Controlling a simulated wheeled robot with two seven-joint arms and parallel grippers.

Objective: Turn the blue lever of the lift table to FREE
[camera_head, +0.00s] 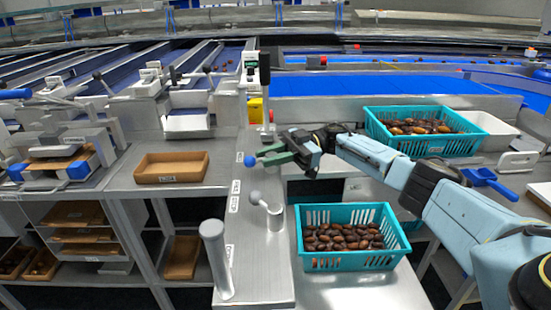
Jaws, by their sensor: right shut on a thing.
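The blue lever (250,160) shows as a round blue knob on the metal panel at the middle of the head view. My right gripper (268,158) is at the lever, just right of the knob, with its arm reaching in from the right. Its dark green fingers are shut on the lever and hide its shaft. Small blue marks and white label plates lie on the panel near the knob, too small to read. The lift table (360,292) appears to be the metal surface right of the panel. My left gripper is not in view.
A grey-knobbed lever (273,212) and a thick grey post (215,260) stand on the panel in front. A teal crate of dates (304,263) is on the right, and another teal crate (455,147) is behind my right arm. A cardboard tray (172,179) lies left.

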